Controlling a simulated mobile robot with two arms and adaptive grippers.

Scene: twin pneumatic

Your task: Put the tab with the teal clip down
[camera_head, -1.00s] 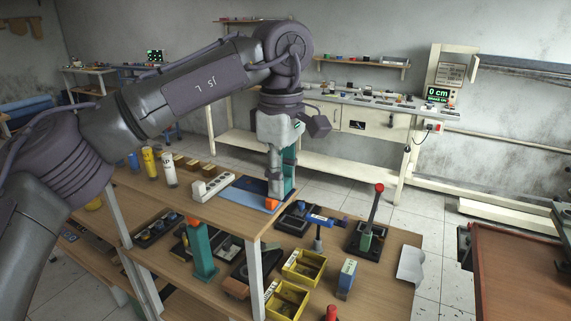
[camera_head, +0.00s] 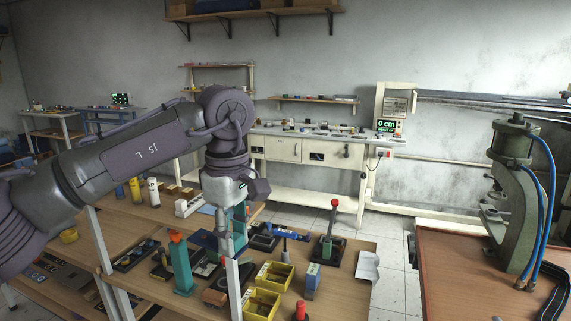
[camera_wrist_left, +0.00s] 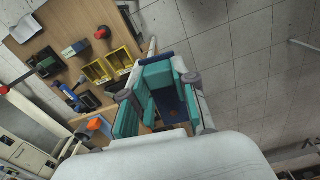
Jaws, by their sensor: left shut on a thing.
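My left gripper (camera_head: 226,232) points down over the front edge of the upper shelf of the workbench. In the left wrist view its grey fingers (camera_wrist_left: 166,112) are closed around a dark blue tab (camera_wrist_left: 165,98). Teal pieces show at the tab's top and along both sides; I cannot tell clip from finger pads there. In the head view the tab is mostly hidden by the gripper, and a teal part (camera_head: 240,213) shows just behind it. Whether the tab touches anything below is not clear. My right gripper is out of view.
A teal post with an orange top (camera_head: 183,265) stands left of the gripper. Yellow bins (camera_head: 274,275), a red-knobbed lever (camera_head: 330,240) and a blue block (camera_head: 312,282) stand on the lower bench. An orange block (camera_wrist_left: 98,124) shows in the wrist view. A green press (camera_head: 515,200) stands right.

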